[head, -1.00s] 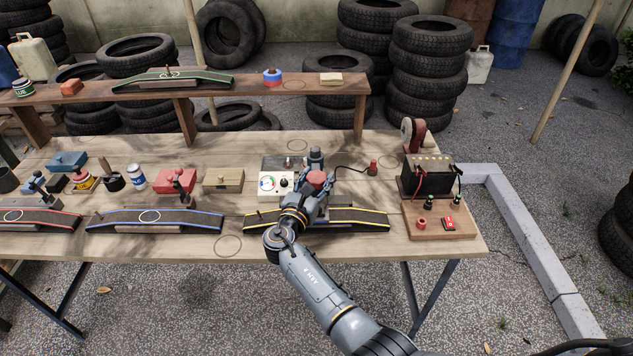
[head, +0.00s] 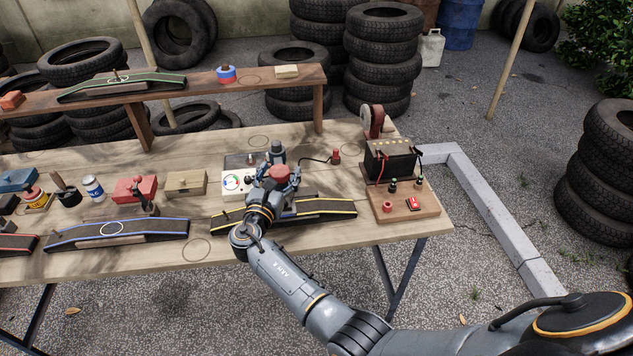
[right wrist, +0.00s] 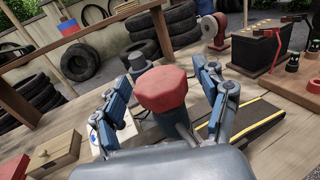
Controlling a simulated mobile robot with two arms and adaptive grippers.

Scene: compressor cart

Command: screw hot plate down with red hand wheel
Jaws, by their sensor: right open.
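The red hand wheel (head: 279,172) shows over the bench behind the yellow-edged ramp. In the right wrist view the wheel (right wrist: 162,88) is large and faceted, with a grey stem below it. My right gripper (head: 280,179) is open, with one finger on each side of the wheel; a gap shows beside the wheel in the right wrist view. A white box with a coloured dial (head: 234,182) and a dark flat plate (head: 236,161) sit just left; they look like the hot plate. My gripper hides part of them and the wheel's lower end. My left gripper is out of view.
The yellow-edged ramp (head: 330,208) lies under my right arm. A black battery on a wooden board (head: 425,208) stands at the right end of the bench. A small red object with a cable (head: 336,156) lies behind. A grey cylinder (head: 277,151) stands behind the wheel.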

